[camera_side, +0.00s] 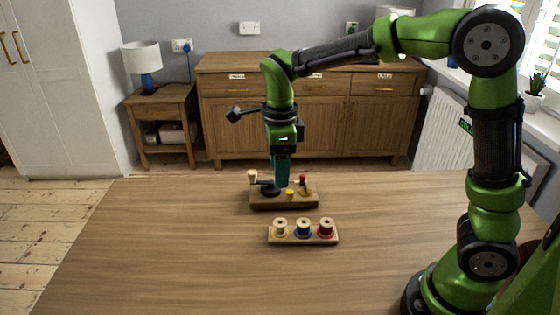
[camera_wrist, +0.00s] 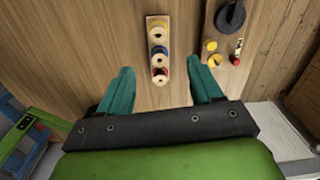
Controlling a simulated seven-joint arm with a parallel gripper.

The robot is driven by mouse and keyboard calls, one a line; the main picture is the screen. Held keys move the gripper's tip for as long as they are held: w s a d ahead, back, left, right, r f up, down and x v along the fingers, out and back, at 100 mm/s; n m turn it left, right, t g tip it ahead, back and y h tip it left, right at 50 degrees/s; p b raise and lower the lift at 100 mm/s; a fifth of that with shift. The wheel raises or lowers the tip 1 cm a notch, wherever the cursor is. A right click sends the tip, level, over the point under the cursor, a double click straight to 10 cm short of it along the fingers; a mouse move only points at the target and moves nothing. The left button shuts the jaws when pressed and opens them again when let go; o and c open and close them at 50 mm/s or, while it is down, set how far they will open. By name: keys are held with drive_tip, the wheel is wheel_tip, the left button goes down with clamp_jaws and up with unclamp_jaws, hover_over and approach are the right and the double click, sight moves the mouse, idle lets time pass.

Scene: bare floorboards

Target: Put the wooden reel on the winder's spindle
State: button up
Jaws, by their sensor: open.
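Three wooden reels stand in a row on a wooden holder (camera_side: 273,240): a yellow one (camera_side: 280,228), a blue one (camera_side: 303,228) and a red one (camera_side: 326,228). The wrist view shows the yellow (camera_wrist: 157,31), blue (camera_wrist: 158,54) and red (camera_wrist: 160,76) reels too. The winder (camera_side: 284,201) lies behind them, with a black wheel, a pale handle, a yellow part and a red-topped part. I cannot tell which part is the spindle. My gripper (camera_side: 282,181) is open and empty, pointing down and overlapping the winder in the side view.
The wooden table (camera_side: 180,240) is bare around the holder and winder. A wooden cabinet (camera_side: 310,120) and a side table with a lamp (camera_side: 142,60) stand beyond its far edge. A radiator (camera_side: 445,130) is at the right.

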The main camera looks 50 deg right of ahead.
drive_tip(key=m, duration=0.1)
approach(280, 223)
drive_tip(key=shift+m, duration=0.3)
drive_tip(key=f, duration=0.9)
drive_tip(key=shift+s+a+f, duration=0.1)
drive_tip(key=shift+a+f, duration=0.1)
drive_tip(key=shift+f, duration=0.1)
drive_tip(key=shift+c, duration=0.5)
drive_tip(key=c, duration=1)
drive_tip(key=shift+r, duration=0.1)
